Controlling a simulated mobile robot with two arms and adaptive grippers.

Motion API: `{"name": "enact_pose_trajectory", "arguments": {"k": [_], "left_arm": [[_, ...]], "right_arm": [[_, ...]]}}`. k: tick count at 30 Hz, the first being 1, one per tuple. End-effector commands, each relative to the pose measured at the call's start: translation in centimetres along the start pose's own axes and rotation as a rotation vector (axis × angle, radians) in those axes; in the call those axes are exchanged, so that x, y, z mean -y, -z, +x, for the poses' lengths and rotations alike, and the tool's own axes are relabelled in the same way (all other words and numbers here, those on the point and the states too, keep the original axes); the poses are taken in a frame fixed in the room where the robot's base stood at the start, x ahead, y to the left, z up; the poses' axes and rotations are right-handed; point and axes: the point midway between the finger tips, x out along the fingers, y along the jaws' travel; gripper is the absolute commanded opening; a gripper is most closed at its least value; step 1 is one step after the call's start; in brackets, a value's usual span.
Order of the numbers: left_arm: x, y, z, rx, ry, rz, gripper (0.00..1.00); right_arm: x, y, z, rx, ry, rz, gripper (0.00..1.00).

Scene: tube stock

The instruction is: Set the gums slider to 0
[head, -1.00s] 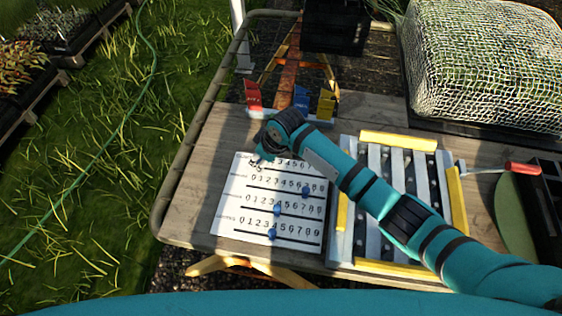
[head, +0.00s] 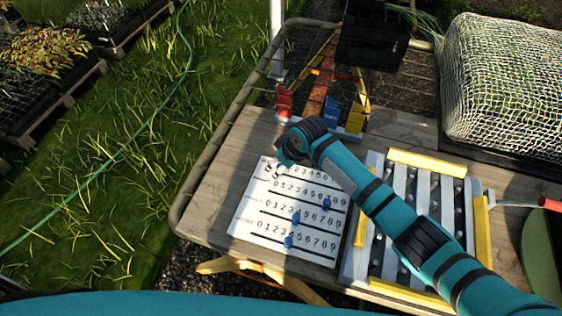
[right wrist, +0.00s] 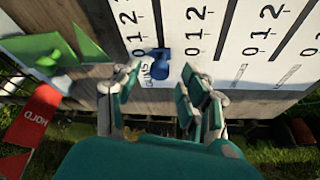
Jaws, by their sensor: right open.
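The white slider board (head: 245,225) lies on the wooden table, with several numbered rows. The gums slider, a blue knob (right wrist: 158,62), shows in the right wrist view level with the 0 of its row, beside a label that is hard to read. My right gripper (right wrist: 158,92) is open, one finger on each side of the knob, with gaps visible. In the head view my right gripper (head: 280,170) is over the board's far left corner and hides that knob. Other blue knobs (head: 327,203) sit mid-row or further right. My left gripper is not in view.
A rack with red, blue and yellow pieces (head: 355,118) stands behind the board. A yellow-edged frame (head: 425,163) lies to the right.

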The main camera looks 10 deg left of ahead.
Motion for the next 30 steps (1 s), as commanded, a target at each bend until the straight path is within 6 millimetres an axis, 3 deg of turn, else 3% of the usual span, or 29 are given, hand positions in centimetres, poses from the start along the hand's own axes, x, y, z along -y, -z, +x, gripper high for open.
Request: {"name": "enact_pose_trajectory", "arguments": {"k": [5, 18, 24, 30], "left_arm": [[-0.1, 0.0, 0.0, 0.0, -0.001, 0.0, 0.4], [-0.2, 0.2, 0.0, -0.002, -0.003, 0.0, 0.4], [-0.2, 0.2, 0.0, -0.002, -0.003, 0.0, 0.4], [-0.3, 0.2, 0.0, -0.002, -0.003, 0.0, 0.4]], "right_arm": [[0.0, 0.1, -1.7, -0.002, -0.001, -0.001, 0.44], [0.0, 0.2, -10.3, -0.004, 0.0, -0.002, 0.44], [0.0, 0.1, -11.8, -0.001, 0.0, -0.001, 0.44], [0.0, 0.1, -11.9, 0.0, 0.0, -0.001, 0.44]]}}
